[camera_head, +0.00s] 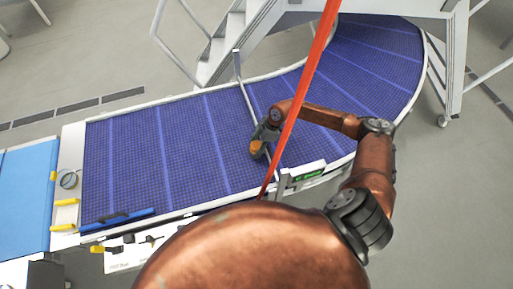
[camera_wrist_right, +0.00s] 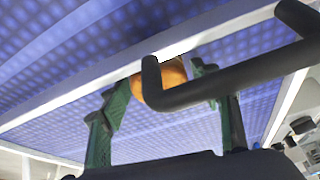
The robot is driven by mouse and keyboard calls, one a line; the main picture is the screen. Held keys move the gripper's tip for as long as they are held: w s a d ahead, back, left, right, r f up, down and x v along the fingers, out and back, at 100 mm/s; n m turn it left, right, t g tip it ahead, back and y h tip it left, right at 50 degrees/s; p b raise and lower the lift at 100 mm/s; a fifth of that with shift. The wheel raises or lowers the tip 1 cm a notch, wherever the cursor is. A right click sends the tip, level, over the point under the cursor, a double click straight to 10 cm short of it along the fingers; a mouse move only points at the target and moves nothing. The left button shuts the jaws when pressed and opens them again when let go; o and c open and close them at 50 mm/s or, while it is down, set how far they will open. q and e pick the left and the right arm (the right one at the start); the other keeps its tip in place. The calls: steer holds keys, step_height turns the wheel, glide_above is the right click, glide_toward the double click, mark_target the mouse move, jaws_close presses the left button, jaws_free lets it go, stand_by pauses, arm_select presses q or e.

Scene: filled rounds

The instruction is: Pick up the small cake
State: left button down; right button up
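The small cake is probably the small orange-yellow thing (camera_head: 257,147) on the blue conveyor in the head view, close to my right gripper (camera_head: 262,141). In the right wrist view the orange thing (camera_wrist_right: 174,74) shows beyond and between the two green fingers of my right gripper (camera_wrist_right: 158,80). The fingers stand wide apart, with a narrow gap on the left; contact on the right is unclear. A dark bar hides part of the orange thing. My left gripper is not in view.
The curved blue conveyor (camera_head: 170,140) has pale rims. A thin grey bar (camera_head: 244,90) crosses it near the gripper. Grey steps (camera_head: 229,40) stand behind. A red-orange bar (camera_head: 310,65) crosses the head view. A dark bar (camera_wrist_right: 230,78) crosses the wrist view.

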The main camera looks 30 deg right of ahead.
steer(key=c, duration=0.6)
